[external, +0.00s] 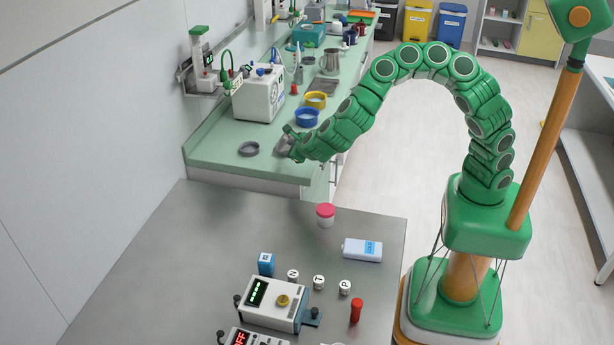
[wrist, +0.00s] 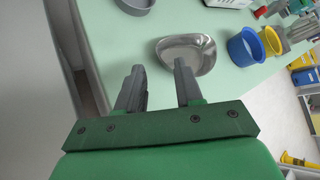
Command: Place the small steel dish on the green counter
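The small steel dish (wrist: 187,50) is a shiny, shallow bowl, upright over the green counter (wrist: 105,30) near its edge; it looks set down on the surface. It also shows in the external view (external: 283,145), partly hidden by my gripper. My gripper (wrist: 158,75) has its two grey fingers spread apart with nothing between them. The dish lies just beyond the fingertips; the right finger overlaps its near rim in the picture, and I cannot tell if they touch. In the external view my gripper (external: 295,145) is low at the counter's near right corner.
A grey round dish (external: 249,148) stands left of the steel dish. A blue bowl (external: 307,117), a yellow bowl (external: 316,99) and a white device (external: 258,97) stand farther back. A grey table (external: 190,260) with a red-lidded jar (external: 325,214) is in front. Counter is clear at the near left.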

